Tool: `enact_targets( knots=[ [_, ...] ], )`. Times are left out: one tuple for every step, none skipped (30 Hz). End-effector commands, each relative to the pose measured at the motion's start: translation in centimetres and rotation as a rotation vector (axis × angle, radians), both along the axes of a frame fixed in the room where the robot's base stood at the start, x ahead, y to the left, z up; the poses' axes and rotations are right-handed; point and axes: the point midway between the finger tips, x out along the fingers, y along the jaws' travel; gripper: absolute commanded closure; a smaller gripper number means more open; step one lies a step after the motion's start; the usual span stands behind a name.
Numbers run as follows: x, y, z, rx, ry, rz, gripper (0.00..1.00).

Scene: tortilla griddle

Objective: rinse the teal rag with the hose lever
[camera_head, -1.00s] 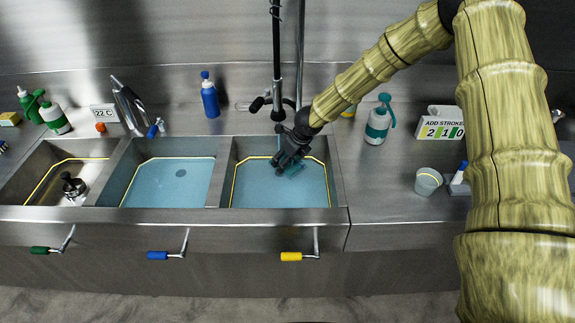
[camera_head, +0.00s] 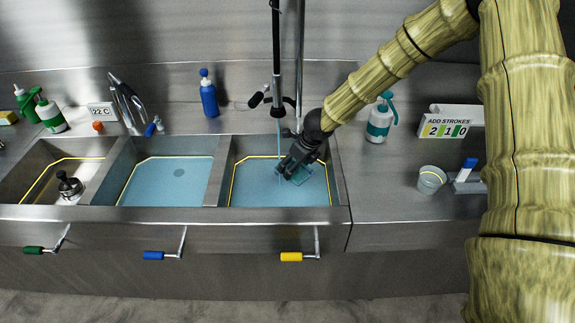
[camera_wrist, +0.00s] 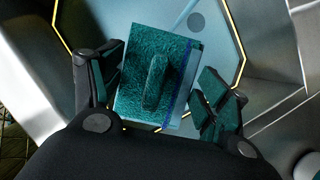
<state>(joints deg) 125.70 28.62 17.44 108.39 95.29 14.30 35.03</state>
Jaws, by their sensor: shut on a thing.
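The teal rag (camera_head: 300,174) is a folded, fuzzy square with a raised ridge in its middle. It is at the right sink basin (camera_head: 215,172), over or at the blue water; I cannot tell if it touches. My gripper (camera_head: 291,170) is shut on the rag, which also fills the space between my fingers in the wrist view (camera_wrist: 135,75). A black hose with a lever (camera_head: 257,99) hangs above the back of this basin. A thin pale blue stream (camera_head: 279,140) runs down from it beside my gripper.
The middle basin (camera_head: 165,184) holds blue water; the left basin (camera_head: 40,170) holds a dark fitting. Yellow, blue and green handles line the front. A spray bottle (camera_head: 379,120), a stroke sign (camera_head: 450,122) and a cup (camera_head: 431,179) stand on the right counter.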

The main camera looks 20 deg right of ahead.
Motion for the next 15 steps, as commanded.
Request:
enact_targets(
  knots=[
    [-0.3,-0.1,-0.2,0.0,-0.001,0.0,0.48],
    [-0.5,-0.1,-0.2,0.0,-0.001,0.0,0.48],
    [-0.7,-0.2,-0.2,0.0,0.0,0.0,0.48],
    [-0.9,-0.2,-0.2,0.0,0.0,-0.001,0.48],
    [-1.1,-0.3,-0.2,0.0,0.0,-0.001,0.48],
    [-1.3,-0.4,-0.2,0.0,0.0,0.0,0.48],
    [-1.5,-0.4,-0.2,0.0,0.0,0.0,0.48],
    [-1.6,-0.4,-0.2,0.0,-0.001,0.001,0.48],
    [-1.9,-0.5,-0.2,0.0,0.0,0.001,0.48],
    [-2.0,-0.6,-0.2,0.0,0.0,0.001,0.48],
    [-2.2,-0.6,-0.2,0.0,0.0,0.0,0.48],
    [-2.4,-0.7,-0.2,0.0,0.0,0.0,0.48],
    [-2.6,-0.7,-0.2,0.0,0.0,0.0,0.48],
    [-2.8,-0.8,-0.2,0.0,0.0,0.0,0.48],
    [-3.0,-0.8,-0.1,0.0,0.0,0.0,0.48]
  ],
)
